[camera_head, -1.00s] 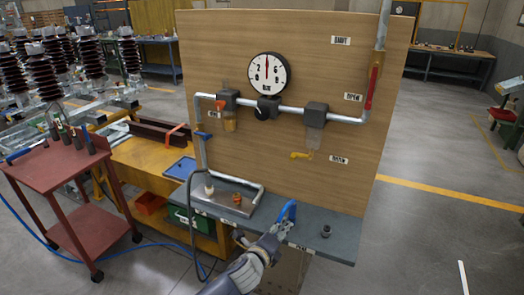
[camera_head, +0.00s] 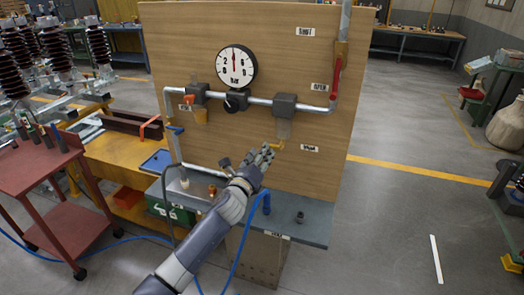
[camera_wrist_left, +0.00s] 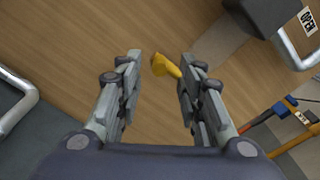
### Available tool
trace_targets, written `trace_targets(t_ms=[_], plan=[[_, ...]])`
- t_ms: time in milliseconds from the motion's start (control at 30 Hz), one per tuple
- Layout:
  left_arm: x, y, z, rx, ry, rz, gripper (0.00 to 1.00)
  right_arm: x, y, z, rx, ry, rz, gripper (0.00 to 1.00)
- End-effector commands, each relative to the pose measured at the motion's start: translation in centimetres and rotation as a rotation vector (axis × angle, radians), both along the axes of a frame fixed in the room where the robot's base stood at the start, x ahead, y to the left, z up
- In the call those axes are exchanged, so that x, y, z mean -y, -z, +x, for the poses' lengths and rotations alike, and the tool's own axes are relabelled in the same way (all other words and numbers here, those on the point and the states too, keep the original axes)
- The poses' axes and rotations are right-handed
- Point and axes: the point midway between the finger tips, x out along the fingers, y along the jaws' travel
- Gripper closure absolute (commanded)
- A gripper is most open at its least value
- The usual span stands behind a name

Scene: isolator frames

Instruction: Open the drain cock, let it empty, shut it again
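The yellow drain cock lever (camera_head: 279,145) is under the clear bowl (camera_head: 284,129) of the right-hand block on the wooden panel, beside a small label. It points to the left of the bowl. My left gripper (camera_head: 263,156) is raised in front of the panel, close to the lever. In the left wrist view the gripper (camera_wrist_left: 160,62) is open with its fingers wide apart. My right gripper is not in view.
A gauge (camera_head: 236,66), a black knob (camera_head: 237,101) and a bowl of amber liquid (camera_head: 200,116) are on the panel. A red-handled pipe (camera_head: 335,78) rises at the right. The bench below holds a blue hose end (camera_head: 266,203) and a dark fitting (camera_head: 300,217).

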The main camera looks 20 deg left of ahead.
Motion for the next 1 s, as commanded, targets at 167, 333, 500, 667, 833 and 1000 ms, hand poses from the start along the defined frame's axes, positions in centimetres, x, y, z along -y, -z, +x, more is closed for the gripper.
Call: trace_targets(t_ms=[167, 333, 500, 667, 833, 1000], plan=[[0.0, 0.0, 1.6, 0.000, -0.001, -0.002, 0.65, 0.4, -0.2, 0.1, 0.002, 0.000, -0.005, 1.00], [0.1, 0.0, 2.1, -0.001, -0.001, -0.001, 0.65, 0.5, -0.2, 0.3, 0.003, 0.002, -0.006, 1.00], [0.1, 0.0, 2.1, 0.000, 0.000, -0.001, 0.65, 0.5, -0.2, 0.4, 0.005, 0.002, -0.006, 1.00], [0.0, 0.0, 2.1, 0.000, 0.000, -0.001, 0.83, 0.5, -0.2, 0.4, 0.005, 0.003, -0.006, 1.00], [0.0, 0.0, 2.1, 0.000, 0.000, -0.001, 1.00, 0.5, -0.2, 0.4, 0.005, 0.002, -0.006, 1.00], [0.1, 0.1, 2.1, 0.000, 0.000, -0.005, 1.00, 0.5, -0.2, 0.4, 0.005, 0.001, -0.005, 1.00]])
